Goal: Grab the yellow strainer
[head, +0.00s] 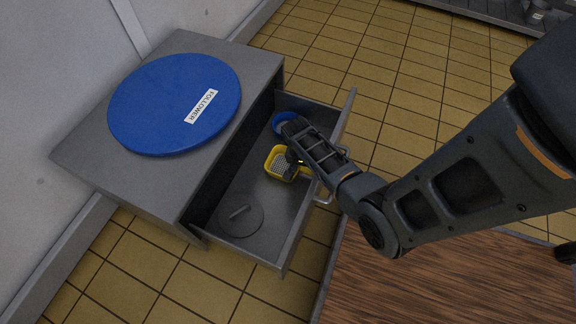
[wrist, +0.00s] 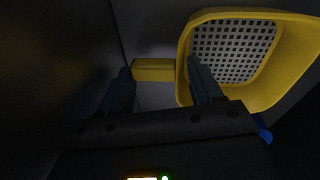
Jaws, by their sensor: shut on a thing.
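The yellow strainer (head: 271,163) is in the open drawer, with a square rim and a grey mesh bottom. In the wrist view the strainer (wrist: 186,92) fills the upper right, its short handle (wrist: 154,70) pointing left. My gripper (head: 293,157) reaches down into the drawer at the strainer's right side. In the wrist view my gripper (wrist: 158,73) has a finger at each end of the handle, the right one overlapping the rim. It is shut on the strainer. I cannot tell whether the strainer is clear of the drawer floor.
The open drawer (head: 257,188) also holds a blue round item (head: 281,118), partly hidden by my gripper, and a grey round lid (head: 241,216) near the front. A blue disc labelled FOLLOWER (head: 165,105) lies on the cabinet top (head: 92,158). The drawer's front panel (head: 304,222) stands close beside my arm.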

